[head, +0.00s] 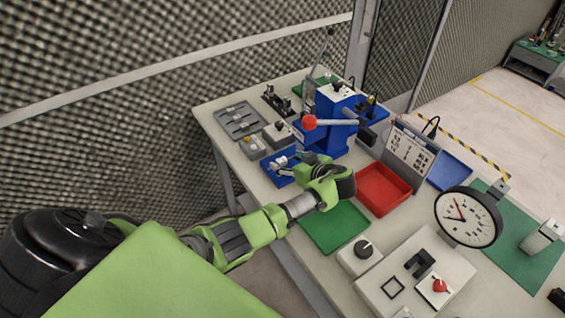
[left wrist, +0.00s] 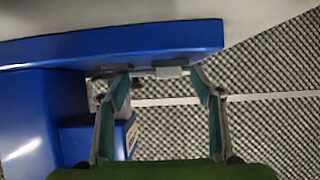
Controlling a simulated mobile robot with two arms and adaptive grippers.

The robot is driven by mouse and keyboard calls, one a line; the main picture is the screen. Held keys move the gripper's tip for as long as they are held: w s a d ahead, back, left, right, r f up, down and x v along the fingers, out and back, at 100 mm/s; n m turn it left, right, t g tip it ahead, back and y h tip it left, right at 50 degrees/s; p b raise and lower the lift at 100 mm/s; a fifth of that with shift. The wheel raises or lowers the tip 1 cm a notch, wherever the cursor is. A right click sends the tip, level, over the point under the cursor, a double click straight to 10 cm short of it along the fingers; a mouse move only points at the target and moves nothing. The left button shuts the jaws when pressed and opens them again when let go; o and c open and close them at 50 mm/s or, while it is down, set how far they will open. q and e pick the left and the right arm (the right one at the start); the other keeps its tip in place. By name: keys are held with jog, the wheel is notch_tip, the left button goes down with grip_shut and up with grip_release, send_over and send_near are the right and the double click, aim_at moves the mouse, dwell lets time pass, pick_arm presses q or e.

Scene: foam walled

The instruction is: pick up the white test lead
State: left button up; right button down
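I cannot make out a white test lead for certain in either view. My left gripper (head: 281,167) reaches in from the left over the bench, near a small blue tray (head: 275,177). In the left wrist view its two fingers (left wrist: 161,80) stand apart, with no object clearly held between them. A small pale piece (left wrist: 172,72) shows between the fingertips at the edge of a blue surface (left wrist: 120,42); I cannot tell what it is. My right gripper is not in view.
The bench (head: 236,165) is crowded. A blue press (head: 338,125) with a red-knobbed lever stands behind my gripper. A padded wall (head: 100,130) is at left.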

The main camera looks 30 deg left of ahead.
pick_arm(q)
jog(key=shift+s+a+r, duration=0.1)
jog(key=shift+s+r, duration=0.05)
jog(key=shift+s, duration=0.15)
jog(key=c, duration=0.9)
jog(key=shift+a+r, duration=0.1)
jog(key=shift+a, duration=0.05)
jog(key=shift+c, duration=0.9)
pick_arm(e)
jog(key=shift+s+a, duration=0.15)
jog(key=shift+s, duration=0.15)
